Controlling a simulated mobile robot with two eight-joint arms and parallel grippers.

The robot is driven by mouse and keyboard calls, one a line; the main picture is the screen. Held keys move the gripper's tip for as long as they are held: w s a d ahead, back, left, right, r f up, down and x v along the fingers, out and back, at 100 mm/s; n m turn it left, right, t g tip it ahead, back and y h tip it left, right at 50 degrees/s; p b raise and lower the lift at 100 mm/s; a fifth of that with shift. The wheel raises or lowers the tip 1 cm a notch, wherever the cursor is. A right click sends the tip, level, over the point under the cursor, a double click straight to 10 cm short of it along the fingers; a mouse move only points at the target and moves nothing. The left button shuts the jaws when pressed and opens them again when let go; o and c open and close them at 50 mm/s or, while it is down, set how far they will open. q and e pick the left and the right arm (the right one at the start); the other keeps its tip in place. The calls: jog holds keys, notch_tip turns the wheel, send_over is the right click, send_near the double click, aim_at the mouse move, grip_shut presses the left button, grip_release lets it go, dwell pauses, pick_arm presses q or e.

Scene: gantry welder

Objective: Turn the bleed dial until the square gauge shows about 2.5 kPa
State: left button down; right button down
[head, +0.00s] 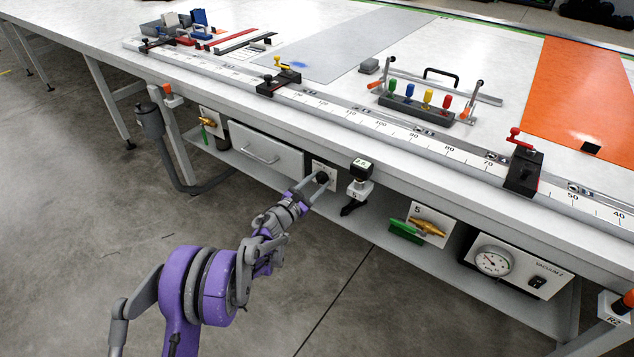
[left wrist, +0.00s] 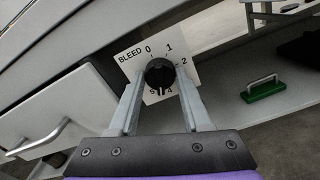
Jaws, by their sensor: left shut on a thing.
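The bleed dial is a black round knob (left wrist: 160,73) on a white plate (left wrist: 128,62) marked BLEED, with numbers around it; 0, 1, 2 and 4 are readable in the left wrist view. The dial's pointer cannot be made out clearly. In the head view the dial (head: 322,178) is under the table's front edge. My left gripper (head: 320,186) is shut on the dial, one finger on each side. A small dark square gauge (head: 361,167) stands just right of the dial; its pale display is too small to read surely. My right gripper is not in view.
A drawer with a handle (head: 266,148) is left of the dial. A black-handled valve (head: 353,205) hangs below the square gauge. Further right are a brass valve (head: 428,226), a green handle (head: 405,231) and a round vacuum gauge (head: 493,261). The floor in front is clear.

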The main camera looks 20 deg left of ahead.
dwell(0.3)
pick_arm(q)
jog(key=shift+c, duration=1.7)
grip_release()
jog(key=shift+s, duration=0.1)
jog(key=v, duration=1)
jog(key=shift+s, duration=0.3)
jog(key=shift+a+r, duration=0.1)
jog(key=shift+a, duration=0.05)
